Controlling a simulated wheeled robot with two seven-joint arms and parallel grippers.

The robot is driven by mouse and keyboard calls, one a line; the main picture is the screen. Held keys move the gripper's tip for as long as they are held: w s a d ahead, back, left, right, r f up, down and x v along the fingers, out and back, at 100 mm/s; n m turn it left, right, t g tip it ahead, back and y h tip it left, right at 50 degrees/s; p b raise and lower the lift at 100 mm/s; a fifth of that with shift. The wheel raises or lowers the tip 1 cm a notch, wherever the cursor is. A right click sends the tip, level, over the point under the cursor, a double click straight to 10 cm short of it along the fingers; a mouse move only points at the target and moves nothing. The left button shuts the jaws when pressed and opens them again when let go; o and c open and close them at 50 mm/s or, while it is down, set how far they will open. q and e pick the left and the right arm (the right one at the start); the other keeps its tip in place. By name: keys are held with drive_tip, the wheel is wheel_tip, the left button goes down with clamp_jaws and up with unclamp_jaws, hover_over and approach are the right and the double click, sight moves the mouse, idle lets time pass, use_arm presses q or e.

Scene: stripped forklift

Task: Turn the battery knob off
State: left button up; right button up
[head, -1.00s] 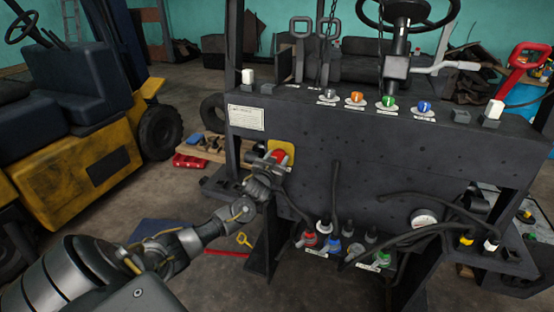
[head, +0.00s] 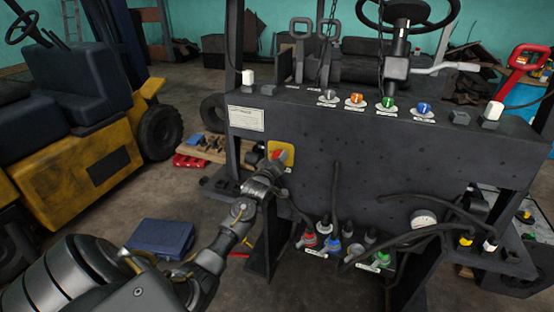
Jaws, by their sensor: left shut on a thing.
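The battery knob (head: 281,155) is red and sits on a yellow square plate (head: 289,146) on the left part of the dark front panel (head: 340,146). My left gripper (head: 273,166) is at the knob, shut on it, with the arm reaching up from the lower left. The gripper and wrist cover the lower left of the plate and part of the knob. The knob's exact angle is hard to read. My right gripper is not in view.
Colored knobs, such as the orange one (head: 356,100), line the panel's top ledge. Capped hose fittings (head: 331,244) and black hoses hang below. A round gauge (head: 423,219) is at the lower right. A blue case (head: 161,237) lies on the floor at left, near a yellow forklift (head: 75,165).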

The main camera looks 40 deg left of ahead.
use_arm(q)
drive_tip(key=shift+n+p, duration=0.75)
drive_tip(key=shift+n, duration=3.15)
drive_tip(key=o, duration=1)
